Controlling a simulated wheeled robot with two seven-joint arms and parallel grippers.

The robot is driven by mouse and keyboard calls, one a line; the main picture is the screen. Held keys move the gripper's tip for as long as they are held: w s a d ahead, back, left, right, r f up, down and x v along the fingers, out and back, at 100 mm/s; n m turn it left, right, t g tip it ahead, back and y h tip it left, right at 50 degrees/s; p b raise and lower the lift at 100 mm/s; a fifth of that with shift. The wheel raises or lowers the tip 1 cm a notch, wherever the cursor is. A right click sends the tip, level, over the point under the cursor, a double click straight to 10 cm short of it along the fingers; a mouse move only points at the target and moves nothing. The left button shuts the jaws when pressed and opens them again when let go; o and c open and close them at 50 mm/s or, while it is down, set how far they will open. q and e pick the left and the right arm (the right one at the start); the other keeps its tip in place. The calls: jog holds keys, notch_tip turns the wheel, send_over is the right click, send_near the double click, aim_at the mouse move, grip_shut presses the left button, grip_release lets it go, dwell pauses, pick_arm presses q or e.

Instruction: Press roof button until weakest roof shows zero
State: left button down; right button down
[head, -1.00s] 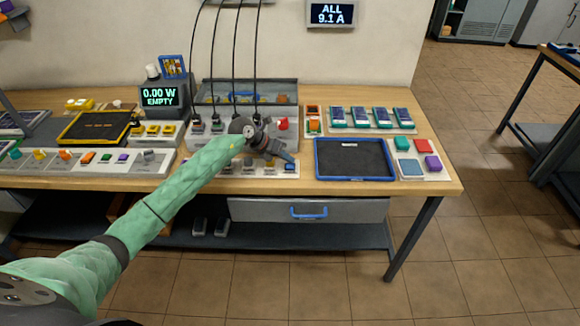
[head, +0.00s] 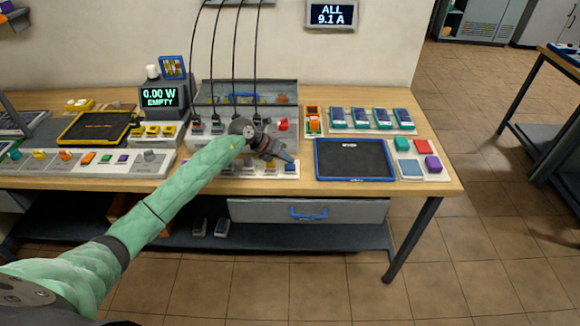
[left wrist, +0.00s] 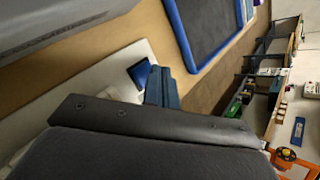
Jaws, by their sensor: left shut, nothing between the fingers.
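My left gripper (head: 287,158) is shut and empty, its blue-grey fingertips over the right end of a white button strip (head: 226,173) at the bench's front. A blue button (head: 289,168) sits just below the fingertips in the head view. In the left wrist view the fingertips (left wrist: 161,88) are beside the blue button (left wrist: 140,73); I cannot tell whether they touch it. My wrist hides part of the strip. The wall display (head: 331,14) reads "ALL 9.1 A". No display here is marked as a roof. My right gripper is out of view.
A blue-rimmed dark tray (head: 317,162) lies right of the gripper. A grey console (head: 197,140) with a red knob (head: 283,124) and black cables stands behind it. Another display (head: 159,96) reads "0.00 W EMPTY". Coloured blocks (head: 433,163) lie at the right end.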

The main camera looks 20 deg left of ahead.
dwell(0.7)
pick_arm(q)
jog(key=shift+f, duration=0.1)
jog(key=shift+f+b, duration=0.3)
jog(key=shift+b, duration=0.1)
jog(key=shift+s+f+b, duration=0.15)
jog(key=shift+f+b, duration=0.3)
jog(key=shift+f, duration=0.2)
dwell(0.7)
jog(key=shift+r, duration=0.15)
dwell(0.3)
jog(key=shift+d+r+p, duration=0.1)
jog(key=shift+r+p, duration=0.2)
jog(key=shift+r, duration=0.45)
